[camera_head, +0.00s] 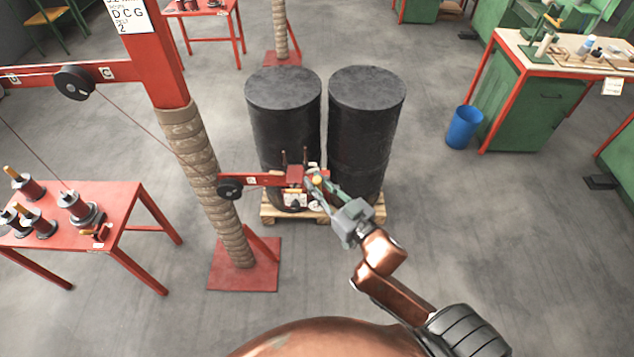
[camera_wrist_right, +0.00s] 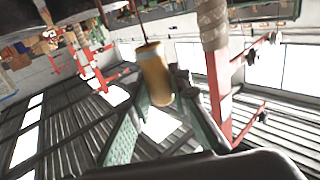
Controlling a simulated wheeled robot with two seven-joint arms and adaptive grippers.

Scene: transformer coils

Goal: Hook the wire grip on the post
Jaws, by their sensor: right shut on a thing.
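The wire grip (camera_wrist_right: 154,75) is a yellow-tan cylinder between the green fingers of my right gripper (camera_wrist_right: 161,85) in the right wrist view. A thin wire runs from its end. In the head view my right gripper (camera_head: 318,184) is shut on the grip, of which a small yellow part shows. It is at the right end of a red arm (camera_head: 262,179), very close to a red block (camera_head: 295,174) with two short dark upright pins, likely the post. I cannot tell whether the grip touches a pin. My left gripper is not in view.
A thick wrapped column (camera_head: 200,160) on a red base (camera_head: 245,268) stands left of the gripper. Two black barrels (camera_head: 366,120) on a wooden pallet (camera_head: 268,212) stand behind it. A red table (camera_head: 125,215) with coils is at left.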

